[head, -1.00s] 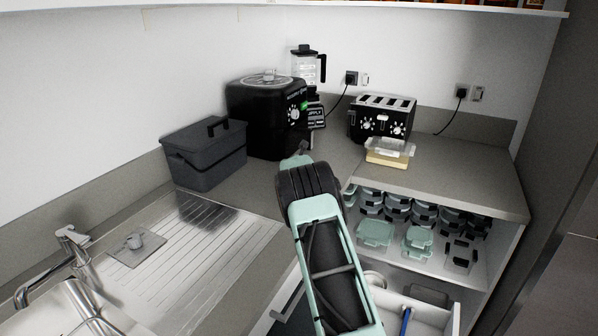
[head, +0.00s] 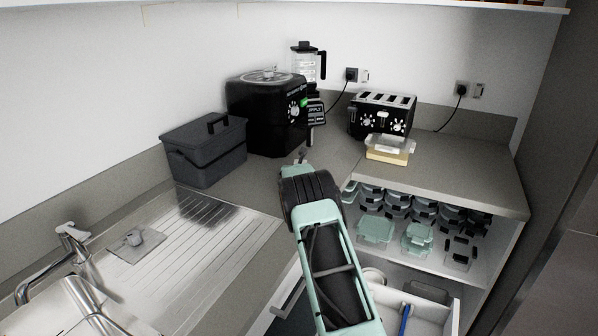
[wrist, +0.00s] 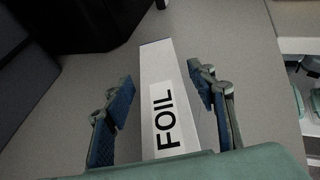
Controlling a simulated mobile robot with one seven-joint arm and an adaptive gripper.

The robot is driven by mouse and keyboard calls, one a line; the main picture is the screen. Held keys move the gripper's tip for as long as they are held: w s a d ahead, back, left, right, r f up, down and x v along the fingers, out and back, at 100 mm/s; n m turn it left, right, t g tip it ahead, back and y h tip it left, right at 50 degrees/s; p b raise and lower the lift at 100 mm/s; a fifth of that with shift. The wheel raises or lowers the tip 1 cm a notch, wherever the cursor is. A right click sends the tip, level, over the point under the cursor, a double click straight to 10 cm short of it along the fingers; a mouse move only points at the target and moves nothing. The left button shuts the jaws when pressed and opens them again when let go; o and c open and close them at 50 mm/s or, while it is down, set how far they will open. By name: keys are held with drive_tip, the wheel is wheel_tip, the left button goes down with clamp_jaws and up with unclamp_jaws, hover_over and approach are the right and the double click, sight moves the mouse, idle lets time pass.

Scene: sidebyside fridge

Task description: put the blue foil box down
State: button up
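The foil box (wrist: 165,90) is in the middle of the wrist view. It is long and pale, with a white label reading FOIL, and its edges look faintly blue. It rests on the grey countertop (wrist: 235,70). My gripper (wrist: 161,80) has one blue-padded finger on each side of the box. The fingers are apart, with a gap showing between each pad and the box. In the head view my arm hides the box and most of the gripper.
A dark lidded bin (head: 205,150) and a black appliance (head: 268,115) stand behind and left. A toaster (head: 382,115) and a small pale box (head: 390,150) are on the right counter. The sink's draining board (head: 185,235) is at left. Shelves with containers (head: 418,238) lie below right.

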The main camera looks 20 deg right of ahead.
drive_tip(key=shift+r, duration=0.15)
drive_tip(key=shift+s, duration=0.1)
drive_tip(key=shift+s+a+r+b, duration=0.2)
drive_tip(key=shift+s+b, duration=0.2)
drive_tip(key=shift+s, duration=0.25)
drive_tip(key=b+v, duration=0.2)
drive_tip(key=v, duration=0.7)
drive_tip(key=shift+s+a+r, duration=0.1)
drive_tip(key=shift+a+r, duration=0.05)
drive_tip(key=shift+s+a+r, duration=0.15)
drive_tip(key=shift+s+a, duration=0.05)
drive_tip(key=shift+s, duration=0.25)
